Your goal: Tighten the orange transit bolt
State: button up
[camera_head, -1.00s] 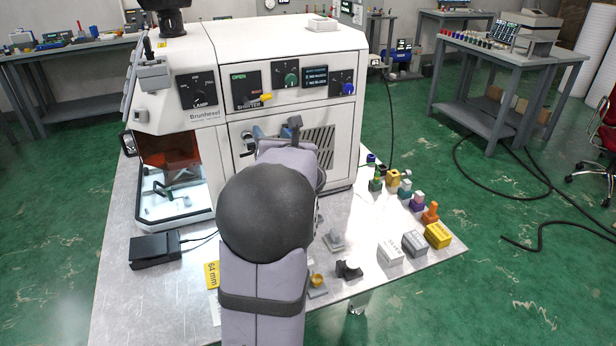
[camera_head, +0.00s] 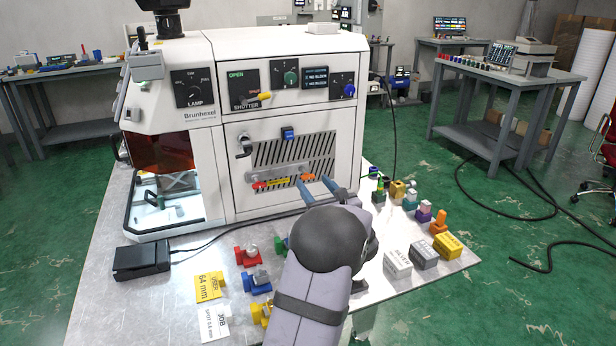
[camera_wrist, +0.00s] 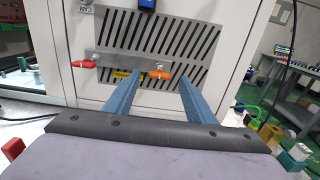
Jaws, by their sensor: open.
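The orange transit bolt (camera_head: 308,177) sits at the right end of a metal bar (camera_head: 285,174) on the machine's slotted front panel. It also shows in the wrist view (camera_wrist: 159,74), between and beyond my fingers. A red bolt (camera_head: 259,185) sits at the bar's left end and also shows in the wrist view (camera_wrist: 84,64). My gripper (camera_head: 318,188) is open and empty, its two blue fingers pointing at the panel just below the orange bolt. In the wrist view, the fingers (camera_wrist: 160,82) stand apart on either side below the bolt. No contact is visible.
The white machine (camera_head: 230,150) stands on a metal table (camera_head: 90,310). Coloured holders, including a red one (camera_head: 247,257), stand left of my arm. Labelled boxes (camera_head: 397,265) and small coloured pieces are at the right. A black box (camera_head: 141,261) with a cable lies at the left.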

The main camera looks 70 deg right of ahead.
aim_at(309, 178)
jog(key=shift+p+x, duration=0.7)
jog(key=shift+x, duration=2.1)
jog(key=shift+c, duration=0.6)
jog(key=c, duration=0.9)
